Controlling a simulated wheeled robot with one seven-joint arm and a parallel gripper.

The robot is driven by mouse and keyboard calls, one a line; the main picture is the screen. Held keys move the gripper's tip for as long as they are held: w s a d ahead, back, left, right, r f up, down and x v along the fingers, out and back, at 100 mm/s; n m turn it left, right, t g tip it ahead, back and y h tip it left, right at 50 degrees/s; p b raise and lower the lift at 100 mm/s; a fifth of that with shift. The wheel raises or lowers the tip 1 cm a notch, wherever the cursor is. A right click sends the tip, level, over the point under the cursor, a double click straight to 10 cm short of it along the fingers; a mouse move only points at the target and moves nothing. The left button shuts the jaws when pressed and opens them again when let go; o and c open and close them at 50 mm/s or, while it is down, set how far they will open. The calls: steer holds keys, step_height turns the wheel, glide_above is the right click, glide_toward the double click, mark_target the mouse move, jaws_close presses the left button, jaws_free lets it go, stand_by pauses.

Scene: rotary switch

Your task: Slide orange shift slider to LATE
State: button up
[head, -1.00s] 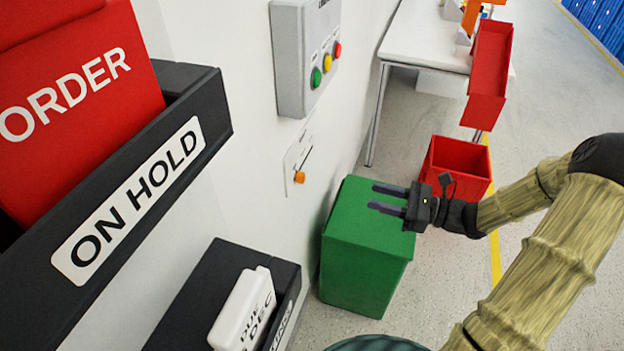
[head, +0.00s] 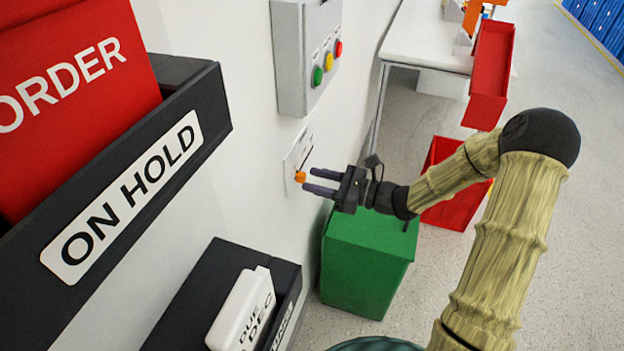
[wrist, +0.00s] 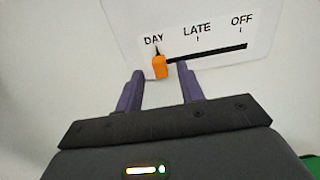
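The orange shift slider (wrist: 160,67) sits under DAY at the left end of its black slot (wrist: 208,53) in the wrist view. LATE is the middle label and OFF is at the right. In the head view the orange slider (head: 300,176) is low on a white wall plate (head: 300,155). My gripper (wrist: 160,88) is open, its fingers pointing at the plate with the slider between their lines. In the head view my gripper (head: 317,181) has its fingertips close to the slider. I cannot tell whether they touch it.
A grey box with coloured buttons (head: 292,60) hangs on the wall above the plate. A green bin (head: 365,270) stands below my gripper. A black ON HOLD holder (head: 150,150) juts out at left, and another black holder (head: 205,290) sits below it.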

steer(key=shift+x, duration=0.85)
jaws_close()
steer(key=shift+d, duration=0.1)
